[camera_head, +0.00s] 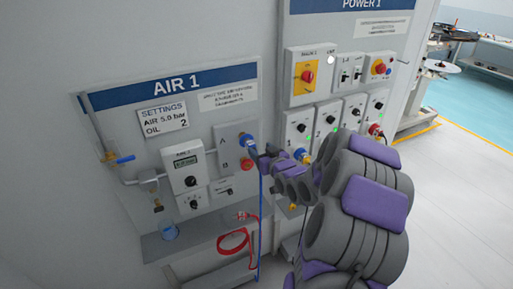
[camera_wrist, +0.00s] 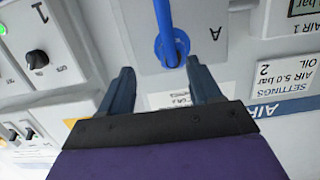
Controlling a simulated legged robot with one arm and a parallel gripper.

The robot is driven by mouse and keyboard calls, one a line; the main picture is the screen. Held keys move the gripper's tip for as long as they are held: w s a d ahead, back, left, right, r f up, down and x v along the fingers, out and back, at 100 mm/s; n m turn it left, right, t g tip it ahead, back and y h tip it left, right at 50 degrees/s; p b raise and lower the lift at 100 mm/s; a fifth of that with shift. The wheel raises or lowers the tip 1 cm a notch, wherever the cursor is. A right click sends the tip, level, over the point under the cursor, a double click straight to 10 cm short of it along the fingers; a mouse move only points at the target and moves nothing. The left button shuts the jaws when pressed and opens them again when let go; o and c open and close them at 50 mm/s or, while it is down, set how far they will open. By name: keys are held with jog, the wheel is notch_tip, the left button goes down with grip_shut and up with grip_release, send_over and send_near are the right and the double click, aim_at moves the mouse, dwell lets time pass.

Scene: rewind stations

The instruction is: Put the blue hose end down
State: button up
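The blue hose end (camera_head: 250,143) is at the upper port, beside the letter A, on the grey port plate of the AIR 1 panel (camera_head: 180,95). It looks plugged in, and its blue hose (camera_head: 259,215) hangs down past the shelf. In the wrist view the blue hose end (camera_wrist: 170,45) lies just beyond my fingertips, nearer the right finger. My gripper (camera_wrist: 160,68) is open, with its fingers apart and nothing between them. In the head view my gripper (camera_head: 266,160) is just right of the port plate, partly hidden by my arm.
A red port (camera_head: 246,164) sits below, beside the letter B. A coiled red hose (camera_head: 233,241) and a blue cup-like item (camera_head: 169,231) are on the grey shelf (camera_head: 195,240). The POWER 1 panel (camera_head: 345,28) with switches stands close on the right. Open floor lies further right.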

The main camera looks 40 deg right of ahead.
aim_at(248, 144)
jog(key=w, duration=0.2)
jog(key=w+b, duration=0.1)
jog(key=w, duration=0.2)
jog(key=shift+w+f, duration=0.2)
jog(key=shift+w, duration=0.15)
jog(key=shift+d, duration=0.4)
jog(key=shift+a+r, duration=0.2)
jog(key=shift+a, duration=0.55)
jog(key=shift+a+r, duration=0.1)
jog(key=shift+a, duration=0.25)
jog(key=shift+c, duration=1.5)
jog(key=shift+d, duration=0.55)
jog(key=c, duration=0.4)
jog(key=shift+a, duration=0.15)
grip_shut()
